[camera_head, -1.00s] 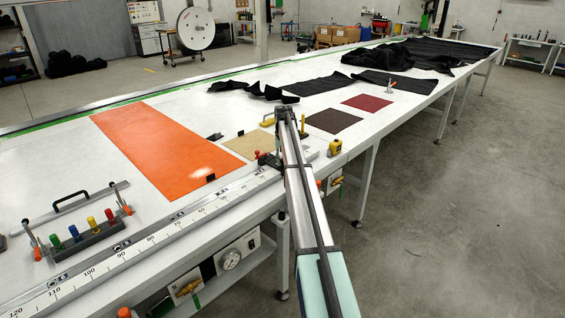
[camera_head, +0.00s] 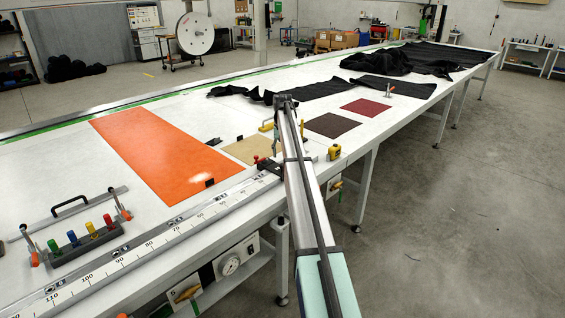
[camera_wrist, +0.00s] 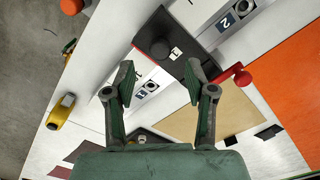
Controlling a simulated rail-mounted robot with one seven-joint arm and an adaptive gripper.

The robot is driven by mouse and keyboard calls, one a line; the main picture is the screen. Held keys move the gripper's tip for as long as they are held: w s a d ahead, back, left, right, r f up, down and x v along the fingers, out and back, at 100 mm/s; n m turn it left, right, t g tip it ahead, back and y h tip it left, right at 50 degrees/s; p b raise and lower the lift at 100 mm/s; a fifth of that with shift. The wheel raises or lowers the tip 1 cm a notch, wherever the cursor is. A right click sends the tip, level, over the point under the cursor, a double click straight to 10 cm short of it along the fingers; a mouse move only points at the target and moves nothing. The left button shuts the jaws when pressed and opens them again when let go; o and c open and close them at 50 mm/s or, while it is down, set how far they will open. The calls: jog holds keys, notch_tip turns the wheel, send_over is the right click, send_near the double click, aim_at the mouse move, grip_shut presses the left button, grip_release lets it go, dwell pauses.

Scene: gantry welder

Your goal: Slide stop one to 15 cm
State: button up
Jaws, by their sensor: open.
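Stop one (camera_wrist: 178,50) is a black block with a round black knob, a white label marked 1 and a small red knob at its side. It sits across the pale scale rail in the wrist view. In the head view, stop one (camera_head: 268,165) is at the far end of the numbered scale rail (camera_head: 150,248), partly behind my arm. My gripper (camera_wrist: 161,82) is open, its fingers spread on either side just below the block in the picture. I cannot tell whether the right finger touches the block.
An orange sheet (camera_head: 155,150) and a tan sheet (camera_head: 250,149) lie beside the rail. A yellow device (camera_head: 334,152) stands near the table edge. A rack of coloured-handled tools (camera_head: 86,238) is at the left. Dark fabric (camera_head: 395,87) lies farther along the table.

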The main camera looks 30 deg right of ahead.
jog(key=shift+r, duration=2.6)
jog(key=shift+d, duration=0.1)
